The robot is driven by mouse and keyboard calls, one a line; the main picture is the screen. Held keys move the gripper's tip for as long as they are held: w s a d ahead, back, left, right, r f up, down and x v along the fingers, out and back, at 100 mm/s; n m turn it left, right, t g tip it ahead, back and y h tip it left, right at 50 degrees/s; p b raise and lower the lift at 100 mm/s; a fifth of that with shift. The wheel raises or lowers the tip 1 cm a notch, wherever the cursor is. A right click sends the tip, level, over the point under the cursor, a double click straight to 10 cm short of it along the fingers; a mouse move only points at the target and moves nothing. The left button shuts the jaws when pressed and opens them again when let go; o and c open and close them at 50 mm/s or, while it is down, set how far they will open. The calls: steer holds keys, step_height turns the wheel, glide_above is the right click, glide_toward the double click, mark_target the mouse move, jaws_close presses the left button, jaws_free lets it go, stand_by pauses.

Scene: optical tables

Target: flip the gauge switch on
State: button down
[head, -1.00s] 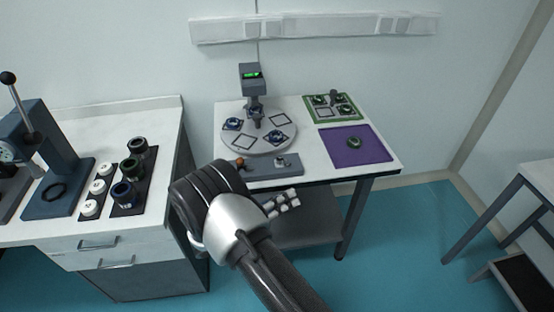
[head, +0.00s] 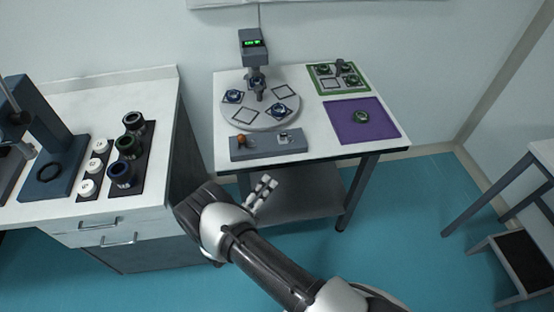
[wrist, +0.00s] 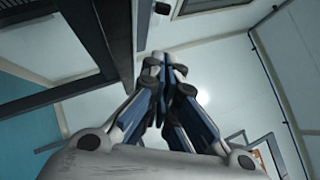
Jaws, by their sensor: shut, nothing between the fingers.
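The gauge (head: 252,46) stands at the back of the white table, with a lit green display above a round turntable (head: 290,119). A grey control bar (head: 270,147) lies along the table's front edge. It carries an orange knob (head: 242,140) at its left and a small metal switch-like part (head: 284,136) at its right. Which way that part is set is too small to tell. My gripper (head: 270,183) is in front of and below the bar, apart from it. In the wrist view my gripper (wrist: 167,62) has its fingers together with nothing between them.
The turntable holds round lenses and empty square frames. A purple mat (head: 345,126) and a green tray (head: 333,84) lie to the right.

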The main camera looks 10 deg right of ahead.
mark_target(286, 160)
steer(key=b+x, duration=0.1)
steer(key=x, duration=0.9)
steer(key=shift+d+f, duration=0.1)
steer(key=shift+w+r+b, duration=0.3)
steer(key=shift+w+r, duration=0.2)
steer(key=shift+w, duration=0.3)
steer(key=shift+w+r+b, duration=0.3)
steer(key=shift+w+r, duration=0.25)
steer(key=shift+w, duration=0.25)
steer(key=shift+a, duration=0.2)
steer(key=shift+r+n+y+p, duration=0.25)
steer(key=shift+n+y+p, duration=0.2)
steer(key=shift+p, duration=0.25)
steer(key=shift+n+y, duration=0.25)
steer(key=shift+n, duration=0.1)
steer(key=shift+r+n+y+p, duration=0.15)
steer(key=shift+n+y+p, duration=0.25)
steer(key=shift+p, duration=0.25)
